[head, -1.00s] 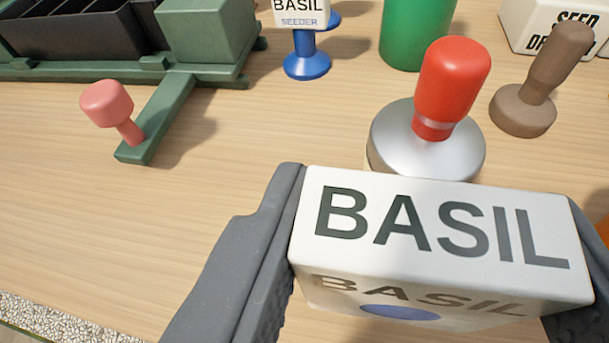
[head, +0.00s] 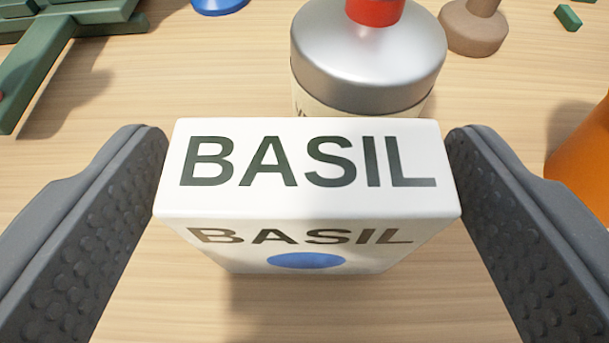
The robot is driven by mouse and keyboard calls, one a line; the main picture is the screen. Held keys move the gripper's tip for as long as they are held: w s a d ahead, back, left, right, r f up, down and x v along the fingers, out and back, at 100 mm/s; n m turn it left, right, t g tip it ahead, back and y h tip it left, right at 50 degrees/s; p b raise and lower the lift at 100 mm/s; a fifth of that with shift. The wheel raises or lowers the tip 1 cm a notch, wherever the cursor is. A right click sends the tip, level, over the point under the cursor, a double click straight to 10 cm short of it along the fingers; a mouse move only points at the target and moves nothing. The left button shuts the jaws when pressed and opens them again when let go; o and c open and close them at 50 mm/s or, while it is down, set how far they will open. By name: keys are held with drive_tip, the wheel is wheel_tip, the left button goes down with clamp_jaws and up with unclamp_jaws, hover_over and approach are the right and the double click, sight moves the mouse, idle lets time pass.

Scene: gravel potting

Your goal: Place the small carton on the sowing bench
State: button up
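The small white carton (head: 308,195), printed BASIL in dark letters with a blue oval on the lower face, is in the middle of the view. My gripper (head: 308,155) is shut on it, with a grey finger against each end. No clear gap shows between fingers and carton. The sowing bench (head: 400,310), a pale wood top, lies beneath. The carton's lower edge is at or very near the bench, with a shadow beside it; whether it touches I cannot tell.
The bench in front is clear.

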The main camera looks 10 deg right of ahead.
drive_tip(key=shift+s+r, duration=0.15)
drive_tip(key=shift+r, duration=0.05)
drive_tip(key=p+v, duration=0.2)
drive_tip(key=v, duration=0.9)
drive_tip(key=shift+s+a, duration=0.15)
drive_tip(key=shift+s, duration=0.2)
drive_tip(key=w+a+r+h, duration=0.1)
drive_tip(key=w+a+r, duration=0.25)
drive_tip(key=r, duration=0.65)
drive_tip(key=w+a+r+n+t+h, duration=0.1)
drive_tip(key=w+a+r, duration=0.25)
drive_tip(key=r, duration=0.55)
drive_tip(key=w+a+r+h, duration=0.1)
drive_tip(key=w+a+r, duration=0.25)
drive_tip(key=r, duration=0.65)
drive_tip(key=s+a+r+y, duration=0.3)
drive_tip(key=s+a+r, duration=0.3)
drive_tip(key=a+r, duration=0.4)
drive_tip(key=s+a+r+n+t+y, duration=0.1)
drive_tip(key=s+a+r+y, duration=0.2)
drive_tip(key=s+a+r, duration=0.3)
drive_tip(key=a+r, duration=0.5)
drive_tip(key=a, duration=0.6)
drive_tip(key=shift+r+n, duration=0.2)
drive_tip(key=shift+n, duration=0.1)
drive_tip(key=shift+s+d, duration=0.15)
drive_tip(key=shift+s, duration=0.1)
